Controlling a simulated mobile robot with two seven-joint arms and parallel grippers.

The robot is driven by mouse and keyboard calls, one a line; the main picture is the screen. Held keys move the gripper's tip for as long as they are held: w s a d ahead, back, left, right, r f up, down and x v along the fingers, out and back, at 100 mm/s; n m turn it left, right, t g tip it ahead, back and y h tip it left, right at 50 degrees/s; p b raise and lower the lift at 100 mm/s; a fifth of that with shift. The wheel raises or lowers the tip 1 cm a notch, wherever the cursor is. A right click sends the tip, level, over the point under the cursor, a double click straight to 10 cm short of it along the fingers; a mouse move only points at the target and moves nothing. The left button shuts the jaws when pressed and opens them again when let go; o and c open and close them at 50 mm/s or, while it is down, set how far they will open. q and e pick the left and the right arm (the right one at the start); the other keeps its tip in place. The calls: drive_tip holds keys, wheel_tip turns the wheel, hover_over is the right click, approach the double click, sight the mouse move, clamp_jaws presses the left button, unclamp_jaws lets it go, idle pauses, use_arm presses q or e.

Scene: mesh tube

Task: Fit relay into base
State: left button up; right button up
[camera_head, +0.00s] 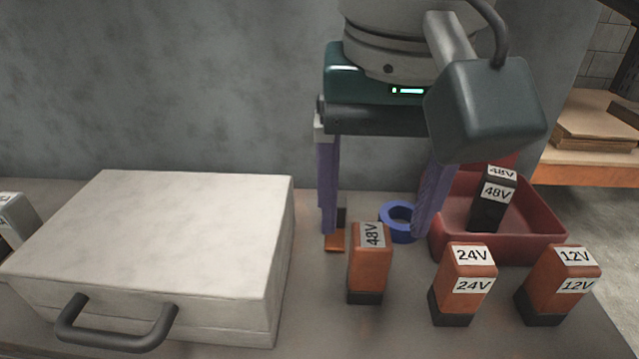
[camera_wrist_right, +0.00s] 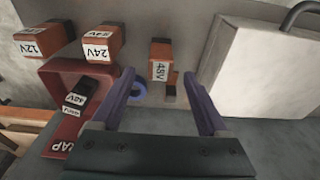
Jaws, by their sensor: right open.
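An orange relay labelled 48V (camera_head: 370,268) stands upright on the bench, also in the right wrist view (camera_wrist_right: 160,55). Orange relays labelled 24V (camera_head: 465,285) and 12V (camera_head: 560,285) stand to its right. A black relay labelled 48V (camera_head: 490,208) is tilted inside the red bin. My right gripper (camera_head: 377,232) is open and empty, fingers down, behind the orange 48V relay; its fingers also show in the wrist view (camera_wrist_right: 159,74). I cannot make out a relay base for sure; a grey labelled block (camera_head: 17,218) is cut off at the left edge.
A large pale case (camera_head: 170,220) with a dark handle fills the left. A blue ring (camera_head: 396,236) and a small orange and dark piece (camera_head: 335,243) lie near the fingertips. The red bin (camera_head: 545,225) stands right. A grey wall closes the back.

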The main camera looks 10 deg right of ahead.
sight(372, 235)
wheel_tip(372, 235, down, 4)
drive_tip(key=shift+w+r, duration=0.15)
drive_tip(key=shift+c, duration=0.2)
clamp_jaws()
idle(0.4)
